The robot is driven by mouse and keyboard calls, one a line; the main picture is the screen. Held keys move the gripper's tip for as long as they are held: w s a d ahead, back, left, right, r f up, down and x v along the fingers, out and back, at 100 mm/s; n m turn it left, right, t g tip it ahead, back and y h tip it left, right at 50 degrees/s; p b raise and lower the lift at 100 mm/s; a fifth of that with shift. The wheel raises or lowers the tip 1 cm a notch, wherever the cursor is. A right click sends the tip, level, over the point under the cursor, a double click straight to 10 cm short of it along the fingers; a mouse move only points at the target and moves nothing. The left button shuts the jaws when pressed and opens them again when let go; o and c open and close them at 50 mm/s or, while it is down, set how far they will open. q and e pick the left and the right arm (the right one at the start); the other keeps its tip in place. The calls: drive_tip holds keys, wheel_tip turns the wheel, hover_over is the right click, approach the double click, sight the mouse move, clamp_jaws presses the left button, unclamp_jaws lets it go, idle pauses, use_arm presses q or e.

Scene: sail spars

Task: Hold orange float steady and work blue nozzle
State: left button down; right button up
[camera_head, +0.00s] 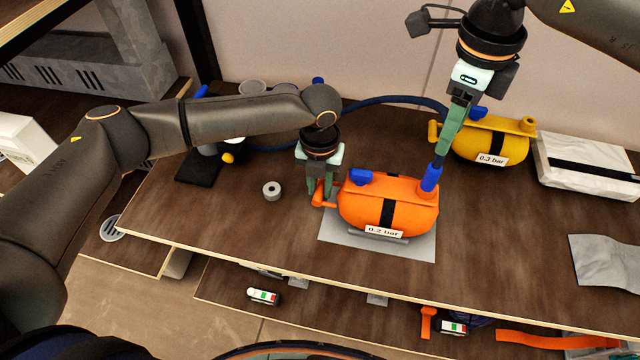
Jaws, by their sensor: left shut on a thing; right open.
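The orange float (358,211) sits on a grey sheet (336,238) on the wooden table, with a black strap and a "0.2 bar" label on its front. A blue cap is on its top left. My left gripper (323,195) is shut on the float's orange end tab at its left side. The blue nozzle (431,179) stands slightly tilted at the float's upper right end; how deep it sits in the float is hidden. My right gripper (439,152) is open, pointing down at the top of the nozzle. I cannot tell whether its fingers touch the nozzle.
A yellow float (484,139) labelled "0.3 bar" stands close behind my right gripper. A blue hose (385,101) arcs across the table's back. A grey ring (271,190) lies left of the float. A wrapped white package (590,164) and a grey cloth (606,262) lie at right.

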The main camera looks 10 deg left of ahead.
sight(436, 166)
wheel_tip(436, 166, down, 8)
drive_tip(key=shift+w+f, duration=0.1)
idle(0.4)
clamp_jaws()
idle(0.4)
drive_tip(key=shift+r, duration=3.6)
